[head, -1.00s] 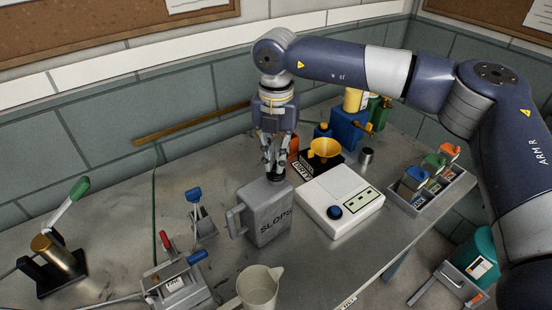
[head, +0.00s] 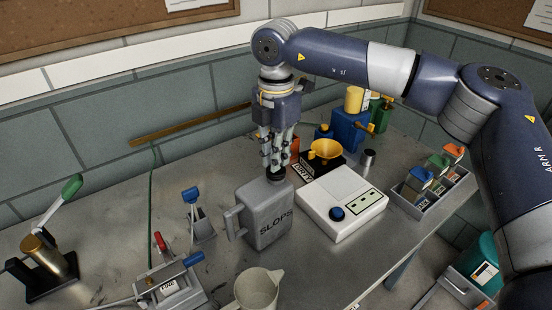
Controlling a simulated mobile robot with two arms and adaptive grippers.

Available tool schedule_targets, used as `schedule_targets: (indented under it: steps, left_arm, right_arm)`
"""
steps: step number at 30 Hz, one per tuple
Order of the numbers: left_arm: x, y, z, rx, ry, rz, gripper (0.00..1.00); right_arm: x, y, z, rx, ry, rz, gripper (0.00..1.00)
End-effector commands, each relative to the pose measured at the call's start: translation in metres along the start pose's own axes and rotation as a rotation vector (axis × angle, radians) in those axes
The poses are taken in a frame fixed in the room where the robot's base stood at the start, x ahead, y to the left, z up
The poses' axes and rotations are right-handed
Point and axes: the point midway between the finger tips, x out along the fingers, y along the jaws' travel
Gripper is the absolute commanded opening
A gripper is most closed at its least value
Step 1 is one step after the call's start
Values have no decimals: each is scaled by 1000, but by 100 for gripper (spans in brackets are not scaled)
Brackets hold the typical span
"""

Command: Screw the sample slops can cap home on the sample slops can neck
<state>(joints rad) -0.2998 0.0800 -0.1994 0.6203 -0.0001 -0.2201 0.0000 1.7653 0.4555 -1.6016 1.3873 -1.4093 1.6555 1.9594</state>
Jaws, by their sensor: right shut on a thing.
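The sample slops can (head: 264,217) is a grey can lettered "SLOPS", standing upright on the metal bench with its handle on the left. The dark sample slops can cap (head: 277,173) sits at the neck on top of the can. My right gripper (head: 276,165) points straight down over the neck, its fingers shut on the cap. The fingers partly hide the cap, and the neck under it cannot be made out. How far the cap is seated cannot be told. My left gripper is not in view.
A white boxed device (head: 345,202) with a blue knob stands close right of the can. A beige jug (head: 257,289) stands in front. A yellow funnel (head: 324,150) is behind, and lever clamps (head: 172,286) are at left. A sorting tray (head: 432,192) is at right.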

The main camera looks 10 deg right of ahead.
Motion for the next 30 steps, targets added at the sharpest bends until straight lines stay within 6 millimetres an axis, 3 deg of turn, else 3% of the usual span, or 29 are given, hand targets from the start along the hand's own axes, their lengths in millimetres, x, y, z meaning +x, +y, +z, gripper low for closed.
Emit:
schedule_targets:
  steps: [14, 30]
  left_arm:
    - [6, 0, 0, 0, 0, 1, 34]
    - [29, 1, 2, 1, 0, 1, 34]
  right_arm:
    - [2, 0, 0, 85, 1, -2, 0]
    - [2, 0, 0, 476, 0, -2, 0]
